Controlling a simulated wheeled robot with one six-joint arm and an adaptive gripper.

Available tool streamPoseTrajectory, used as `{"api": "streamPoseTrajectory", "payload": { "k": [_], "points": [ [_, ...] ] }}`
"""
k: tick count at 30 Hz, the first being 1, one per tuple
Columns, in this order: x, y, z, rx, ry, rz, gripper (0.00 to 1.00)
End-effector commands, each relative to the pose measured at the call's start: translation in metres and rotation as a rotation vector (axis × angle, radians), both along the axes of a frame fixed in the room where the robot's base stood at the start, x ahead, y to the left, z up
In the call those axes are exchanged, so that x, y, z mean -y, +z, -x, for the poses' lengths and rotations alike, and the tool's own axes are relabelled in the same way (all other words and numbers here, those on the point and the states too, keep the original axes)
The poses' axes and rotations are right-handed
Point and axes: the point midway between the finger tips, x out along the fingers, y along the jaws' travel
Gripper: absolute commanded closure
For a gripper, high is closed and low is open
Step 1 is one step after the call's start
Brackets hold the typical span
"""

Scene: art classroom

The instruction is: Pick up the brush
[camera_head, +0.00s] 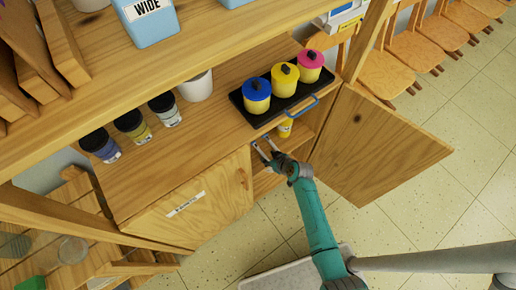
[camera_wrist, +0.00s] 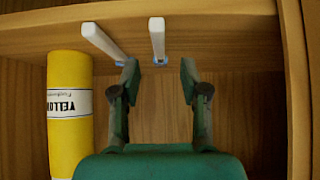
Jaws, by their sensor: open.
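My gripper (camera_head: 273,155) reaches into the open cupboard under the counter. In the wrist view its two dark fingers (camera_wrist: 160,66) are apart, with nothing clearly held between them. Two pale bars with blue ends, one left (camera_wrist: 103,42) and one near the middle (camera_wrist: 157,38), show just beyond the fingertips. I cannot tell whether either is the brush or whether they touch the fingers. No brush is clearly recognisable in the head view.
A yellow labelled bottle (camera_wrist: 70,115) stands close beside the gripper. A black tray (camera_head: 262,120) with three lidded pots sits on the counter above. The open cupboard door (camera_head: 375,145) is right of my arm. Several jars line the counter. Wooden boards surround the gripper.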

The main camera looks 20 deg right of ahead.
Motion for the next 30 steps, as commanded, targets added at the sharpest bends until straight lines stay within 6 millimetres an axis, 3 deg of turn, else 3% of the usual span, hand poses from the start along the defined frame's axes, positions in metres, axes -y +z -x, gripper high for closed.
{"api": "streamPoseTrajectory", "payload": {
  "k": [9,20,26,30],
  "points": [
    [-0.007,-0.028,-0.026,-0.001,0.001,0.000,0.55],
    [-0.008,-0.033,-0.030,-0.001,0.000,0.000,0.55],
    [-0.008,-0.032,-0.029,-0.001,0.000,0.000,1.00],
    [-0.008,-0.032,-0.030,-0.001,0.000,0.000,1.00]
  ]
}}
